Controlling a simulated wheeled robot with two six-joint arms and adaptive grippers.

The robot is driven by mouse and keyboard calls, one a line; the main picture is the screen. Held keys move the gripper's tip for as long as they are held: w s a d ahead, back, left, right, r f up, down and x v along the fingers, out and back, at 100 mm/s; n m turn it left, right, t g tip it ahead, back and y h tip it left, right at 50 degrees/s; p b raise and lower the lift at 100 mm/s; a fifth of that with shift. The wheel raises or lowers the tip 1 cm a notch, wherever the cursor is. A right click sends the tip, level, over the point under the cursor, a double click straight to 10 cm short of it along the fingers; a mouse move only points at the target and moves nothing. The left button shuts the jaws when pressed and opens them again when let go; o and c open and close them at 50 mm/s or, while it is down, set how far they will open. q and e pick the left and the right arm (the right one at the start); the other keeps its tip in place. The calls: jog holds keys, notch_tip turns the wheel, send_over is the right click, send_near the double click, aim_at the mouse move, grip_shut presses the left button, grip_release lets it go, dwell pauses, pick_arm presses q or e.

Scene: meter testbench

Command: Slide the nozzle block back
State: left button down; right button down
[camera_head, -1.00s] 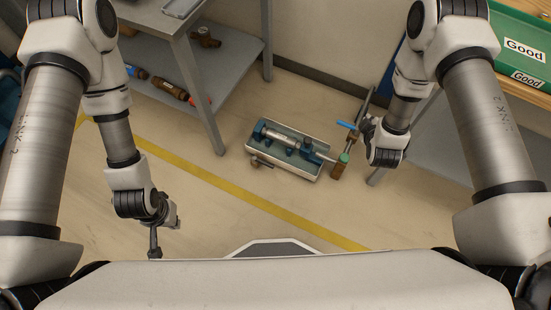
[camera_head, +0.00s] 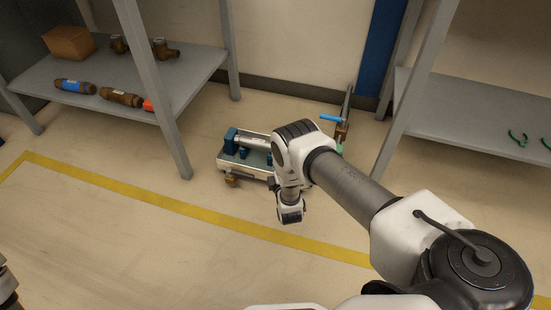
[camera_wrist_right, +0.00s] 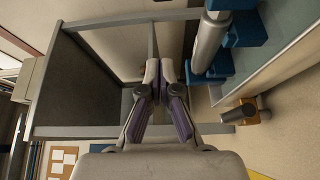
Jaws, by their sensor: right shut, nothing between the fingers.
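The meter testbench is a light tray (camera_head: 262,174) on the floor, holding blue blocks (camera_head: 232,141) and a silver cylinder (camera_head: 254,142). My right arm covers its right part in the head view. I cannot tell which blue block is the nozzle block. In the right wrist view, a blue block (camera_wrist_right: 246,28), the silver cylinder (camera_wrist_right: 210,42) and the tray rim (camera_wrist_right: 280,52) lie right of my right gripper (camera_wrist_right: 166,68). That gripper is shut, empty and apart from them. Its fingers are hidden in the head view. My left gripper is out of view.
A brass-coloured fitting (camera_head: 231,181) sticks out at the tray's front, also in the right wrist view (camera_wrist_right: 247,112). A blue-handled valve (camera_head: 331,118) stands behind my right arm. Shelves (camera_head: 185,75) stand at left and right (camera_head: 470,115). The floor in front is clear.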

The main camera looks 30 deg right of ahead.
jog(key=shift+s+f, duration=0.15)
jog(key=shift+f, duration=0.1)
jog(key=w+d+b, duration=0.6)
jog(key=w+b, duration=0.1)
jog(key=shift+d, duration=0.3)
jog(key=shift+s, duration=0.1)
